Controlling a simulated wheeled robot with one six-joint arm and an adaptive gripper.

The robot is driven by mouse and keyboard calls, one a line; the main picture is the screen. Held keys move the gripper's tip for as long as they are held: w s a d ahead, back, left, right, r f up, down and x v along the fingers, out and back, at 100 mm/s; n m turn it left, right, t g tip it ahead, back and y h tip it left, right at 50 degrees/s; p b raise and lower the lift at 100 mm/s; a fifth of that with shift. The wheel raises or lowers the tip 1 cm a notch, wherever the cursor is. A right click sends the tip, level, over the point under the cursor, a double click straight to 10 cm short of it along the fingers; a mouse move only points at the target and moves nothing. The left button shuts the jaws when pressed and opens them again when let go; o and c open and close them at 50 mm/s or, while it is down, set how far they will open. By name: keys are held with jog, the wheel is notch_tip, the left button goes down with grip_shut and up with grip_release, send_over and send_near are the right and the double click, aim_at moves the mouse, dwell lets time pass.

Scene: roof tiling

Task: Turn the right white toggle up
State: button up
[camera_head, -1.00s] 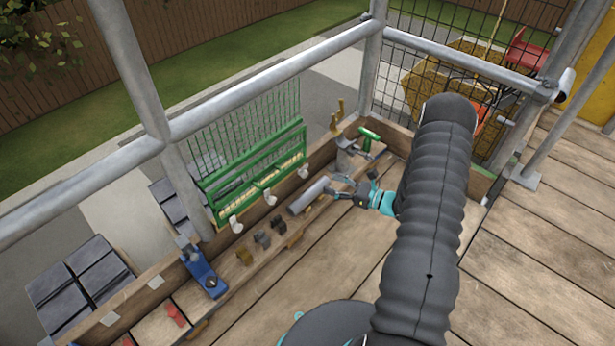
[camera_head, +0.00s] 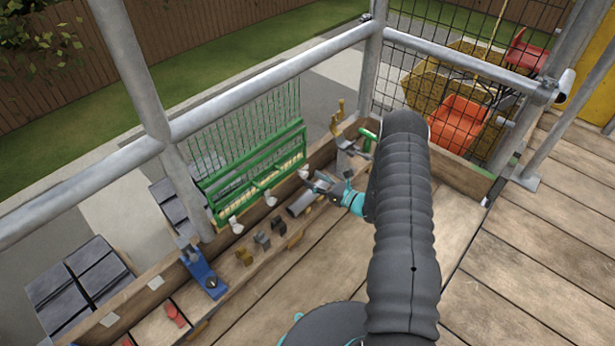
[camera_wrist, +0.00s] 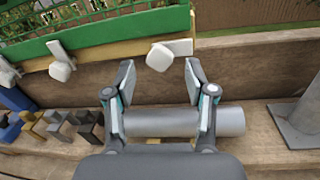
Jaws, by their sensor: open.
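The right white toggle (camera_wrist: 160,57) sits at the lower edge of the green rack (camera_wrist: 100,34). In the head view the toggle (camera_head: 303,171) is just left of my gripper (camera_head: 321,185). In the wrist view my gripper (camera_wrist: 160,76) is open and empty, its fingers on either side of the toggle's lower part in the picture; I cannot tell whether they touch it. The middle toggle (camera_wrist: 61,69) and the left toggle (camera_wrist: 6,73) are further left, with rounded ends low.
A grey cylinder (camera_wrist: 165,123) lies on the wooden ledge below my fingers. Brown and dark blocks (camera_head: 262,240) and a blue tool (camera_head: 203,270) stand further left. A grey metal stand (camera_wrist: 299,115) is on the right. A scaffold rail (camera_head: 270,78) crosses above the rack.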

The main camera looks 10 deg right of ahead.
aim_at(306, 175)
jog(key=shift+x, duration=1.65)
grip_shut()
